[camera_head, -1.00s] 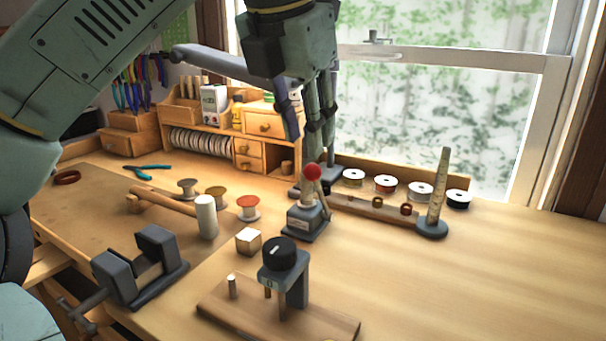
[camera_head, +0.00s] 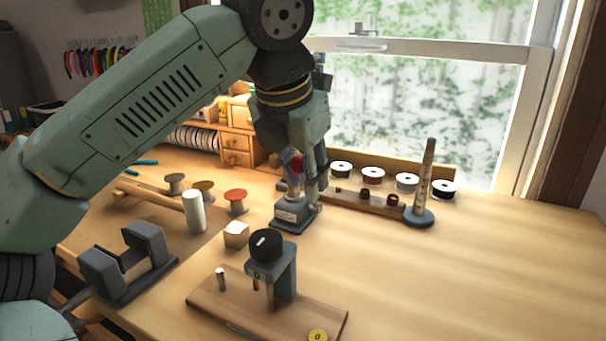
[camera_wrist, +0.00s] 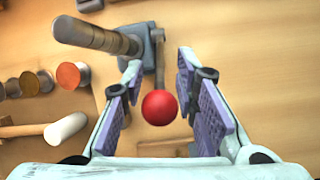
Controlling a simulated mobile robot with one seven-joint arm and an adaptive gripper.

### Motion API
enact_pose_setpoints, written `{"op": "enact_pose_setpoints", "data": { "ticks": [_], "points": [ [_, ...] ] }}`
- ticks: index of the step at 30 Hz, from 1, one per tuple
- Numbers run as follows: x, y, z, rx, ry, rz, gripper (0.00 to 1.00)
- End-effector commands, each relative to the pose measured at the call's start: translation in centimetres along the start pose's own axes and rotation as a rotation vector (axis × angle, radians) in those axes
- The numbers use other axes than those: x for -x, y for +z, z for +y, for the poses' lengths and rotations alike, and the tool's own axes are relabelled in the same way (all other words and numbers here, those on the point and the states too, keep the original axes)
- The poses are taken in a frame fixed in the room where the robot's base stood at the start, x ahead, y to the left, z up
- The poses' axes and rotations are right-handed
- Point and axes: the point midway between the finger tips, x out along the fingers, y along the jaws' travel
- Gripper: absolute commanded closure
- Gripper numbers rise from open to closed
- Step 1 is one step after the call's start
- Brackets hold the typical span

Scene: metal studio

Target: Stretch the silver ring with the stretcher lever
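The stretcher (camera_head: 291,215) is a small grey device with a lever ending in a red ball, on the bench in the head view. In the wrist view the red ball (camera_wrist: 160,107) lies between my gripper's two fingers, with gaps on both sides. The lever rod (camera_wrist: 159,60) runs up from it to the grey base. My gripper (camera_head: 308,185) is open and lowered at the lever in the head view, partly hiding it. A tapered, banded post (camera_wrist: 95,35) leans left from the base in the wrist view. I cannot make out the silver ring.
A post with a black knob (camera_head: 266,245) stands on a wooden board in front. A bench vise (camera_head: 125,265), mallet (camera_head: 194,212) and spools (camera_head: 236,200) lie left. A tapered mandrel (camera_head: 424,180) and a row of reels (camera_head: 373,176) stand right. Bench space at front right is clear.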

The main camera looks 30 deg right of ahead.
Motion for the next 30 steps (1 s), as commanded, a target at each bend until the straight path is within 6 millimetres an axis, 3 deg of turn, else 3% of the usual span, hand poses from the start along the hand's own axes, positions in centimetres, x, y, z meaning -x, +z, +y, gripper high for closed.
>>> {"op": "enact_pose_setpoints", "data": {
  "ticks": [12, 30],
  "points": [
    [0.05, 0.01, 0.0, 0.0, 0.0, 0.0, 1.0],
    [0.3, 0.08, 0.0, 0.0, 0.0, -0.005, 1.0]
  ]
}}
